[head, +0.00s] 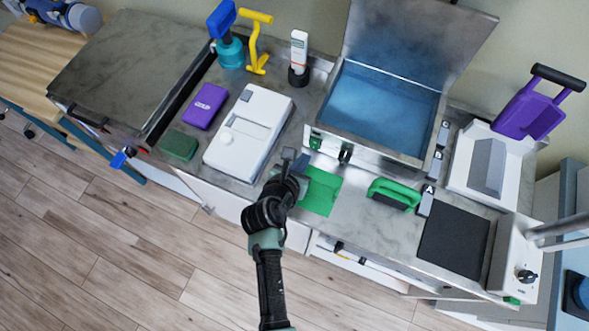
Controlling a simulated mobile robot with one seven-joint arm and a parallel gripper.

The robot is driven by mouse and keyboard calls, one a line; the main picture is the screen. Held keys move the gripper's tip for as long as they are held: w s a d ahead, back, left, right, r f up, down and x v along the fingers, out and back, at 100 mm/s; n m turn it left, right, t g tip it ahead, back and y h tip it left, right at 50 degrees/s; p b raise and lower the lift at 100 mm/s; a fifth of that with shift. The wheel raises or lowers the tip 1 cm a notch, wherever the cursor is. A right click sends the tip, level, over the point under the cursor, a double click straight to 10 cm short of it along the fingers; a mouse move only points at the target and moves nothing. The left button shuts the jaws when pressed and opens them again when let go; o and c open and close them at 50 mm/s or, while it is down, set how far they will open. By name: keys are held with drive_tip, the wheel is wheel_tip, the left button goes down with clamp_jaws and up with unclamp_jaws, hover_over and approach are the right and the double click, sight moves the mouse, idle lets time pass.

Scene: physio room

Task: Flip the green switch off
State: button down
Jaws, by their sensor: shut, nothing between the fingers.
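A small green switch (315,142) sits at the lower left of the front face of a metal water tub (370,158). Whether it is on or off is too small to tell. My gripper (295,160) is shut and empty, just below and left of this switch, above the counter's front part. A gap shows between the fingertips and the switch in the picture; the height difference is hard to judge. Another small green part (511,300) shows at the bottom of a white control box (514,258) on the far right.
A green cloth (320,192) lies just right of my gripper. A white device (250,135) stands to its left. A black knob (345,154) is beside the switch. A green-handled brush (395,192), dark pad (455,239) and white tray (460,180) are to the right. The tub's lid is raised.

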drive_tip(key=s+a+r, duration=0.1)
drive_tip(key=s+r, duration=0.3)
drive_tip(key=r, duration=0.2)
drive_tip(key=shift+a, duration=0.3)
drive_tip(key=shift+r, duration=0.1)
drive_tip(key=shift+s, duration=0.2)
drive_tip(key=shift+w, duration=0.1)
